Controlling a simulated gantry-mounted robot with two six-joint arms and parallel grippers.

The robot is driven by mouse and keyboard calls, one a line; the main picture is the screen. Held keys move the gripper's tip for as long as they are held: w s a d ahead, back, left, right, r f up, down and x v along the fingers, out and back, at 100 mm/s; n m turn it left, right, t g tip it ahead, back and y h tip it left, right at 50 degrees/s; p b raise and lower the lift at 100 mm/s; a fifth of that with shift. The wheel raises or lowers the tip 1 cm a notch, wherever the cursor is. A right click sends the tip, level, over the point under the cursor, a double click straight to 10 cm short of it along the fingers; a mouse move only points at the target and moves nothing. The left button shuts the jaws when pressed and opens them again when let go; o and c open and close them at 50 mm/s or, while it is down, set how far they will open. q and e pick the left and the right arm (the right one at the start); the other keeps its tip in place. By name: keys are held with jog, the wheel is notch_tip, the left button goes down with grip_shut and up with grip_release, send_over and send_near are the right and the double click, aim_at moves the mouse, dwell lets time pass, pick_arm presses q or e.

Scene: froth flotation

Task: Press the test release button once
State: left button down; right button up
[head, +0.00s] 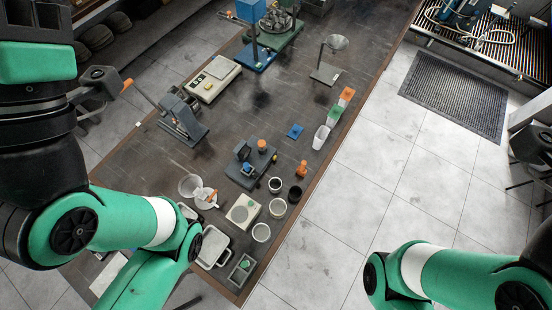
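I cannot make out for certain which part is the test release button. A dark blue-grey apparatus (252,168) with an orange knob (262,145) stands on the dark bench (285,105). A small grey box (241,268) with a dark recessed top sits at the bench's near end. My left arm covers the near left part of the bench, and its gripper is out of the picture. My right arm is at the lower right over the floor, and its gripper is also out of the picture.
A lever device (182,118), a flat cream instrument (212,78) and a funnel stand (327,68) stand farther back. A white scale (243,212), several cups and a white tray (213,247) crowd the near end. An orange bottle (301,169) stands by the right edge.

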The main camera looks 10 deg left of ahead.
grip_shut()
dwell(0.3)
dwell(1.6)
